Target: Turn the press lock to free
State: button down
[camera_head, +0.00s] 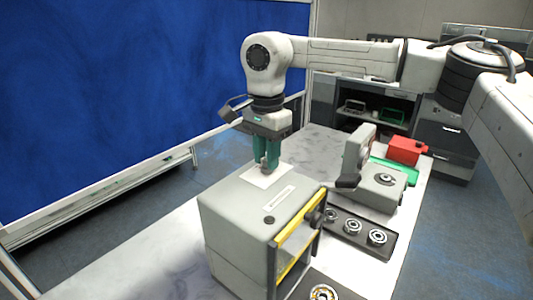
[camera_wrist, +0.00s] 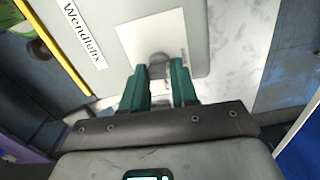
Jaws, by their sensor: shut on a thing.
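The press appears to be a grey box-shaped machine (camera_head: 232,212) with a yellow-edged front (camera_head: 299,238), on the pale table. A white plate (camera_head: 258,179) lies at the rear of its top; it also shows in the wrist view (camera_wrist: 135,35). My gripper (camera_head: 266,163) points down over this plate, its two green fingers shut on a small grey knob, the press lock (camera_wrist: 158,62). The fingers hide most of the lock, so I cannot tell which way it is turned.
A black button (camera_head: 269,220) and a name label (camera_head: 282,197) are on the machine's top. To the right stand a grey device (camera_head: 380,190), a dark tray (camera_head: 345,241) with round parts, and a red box (camera_head: 406,150). The table's left front is clear.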

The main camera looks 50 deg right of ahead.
jog(key=shift+n, duration=0.5)
jog(key=c, duration=0.9)
grip_release()
jog(key=shift+o, duration=0.2)
notch_tip(320, 180, up, 11)
jog(key=b, duration=0.1)
jog(key=shift+b, duration=0.4)
jog(key=shift+f, duration=0.15)
